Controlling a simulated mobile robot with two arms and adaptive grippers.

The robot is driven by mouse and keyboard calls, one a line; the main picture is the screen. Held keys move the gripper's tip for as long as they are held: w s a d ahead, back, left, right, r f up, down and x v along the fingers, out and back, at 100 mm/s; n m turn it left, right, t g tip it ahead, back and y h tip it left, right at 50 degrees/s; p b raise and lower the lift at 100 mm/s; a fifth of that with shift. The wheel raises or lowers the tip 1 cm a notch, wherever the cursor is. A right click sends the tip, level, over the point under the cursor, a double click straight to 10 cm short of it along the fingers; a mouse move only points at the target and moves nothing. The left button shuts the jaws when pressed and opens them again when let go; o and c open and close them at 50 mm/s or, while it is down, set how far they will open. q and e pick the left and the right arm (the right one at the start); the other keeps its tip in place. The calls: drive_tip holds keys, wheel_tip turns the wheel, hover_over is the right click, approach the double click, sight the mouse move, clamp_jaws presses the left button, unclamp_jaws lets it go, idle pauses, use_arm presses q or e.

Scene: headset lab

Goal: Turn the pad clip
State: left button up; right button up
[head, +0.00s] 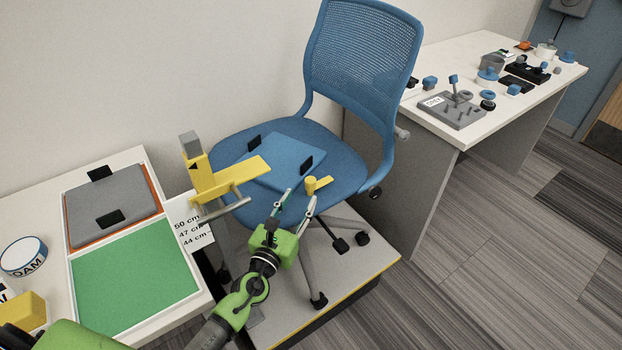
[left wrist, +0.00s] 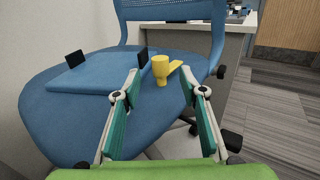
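The yellow clip (head: 318,185) is at the front right edge of the blue chair's seat (head: 345,165). It has a round upright knob and a flat lever pointing right; it also shows in the left wrist view (left wrist: 161,72). A blue pad (head: 285,150) with two black tabs lies on the seat beside it. My left gripper (head: 298,199) is open and empty in front of the seat edge. In the left wrist view the clip appears between its fingertips (left wrist: 160,88), farther off; contact is not seen.
A yellow post with a side arm (head: 203,180) reaches over the seat's left side, near a height card (head: 190,225). A white table (head: 135,160) at left holds a grey pad (head: 112,205) and a green panel (head: 135,275). A parts table (head: 455,60) stands at right.

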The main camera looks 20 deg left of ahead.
sight(308, 185)
use_arm(q)
drive_tip(key=w, duration=0.7)
drive_tip(key=shift+w+d+f, duration=0.1)
drive_tip(key=shift+w+d, duration=0.15)
drive_tip(key=shift+d, duration=0.05)
drive_tip(key=shift+w+b, duration=0.3)
drive_tip(key=shift+w, duration=0.35)
use_arm(e)
drive_tip(key=shift+w+a+f, duration=0.1)
drive_tip(key=shift+w+f, duration=0.15)
drive_tip(key=shift+w, duration=0.7)
use_arm(q)
drive_tip(key=shift+c, duration=0.3)
use_arm(e)
drive_tip(key=shift+s, duration=0.1)
use_arm(q)
clamp_jaws()
use_arm(e)
drive_tip(key=shift+s, duration=0.15)
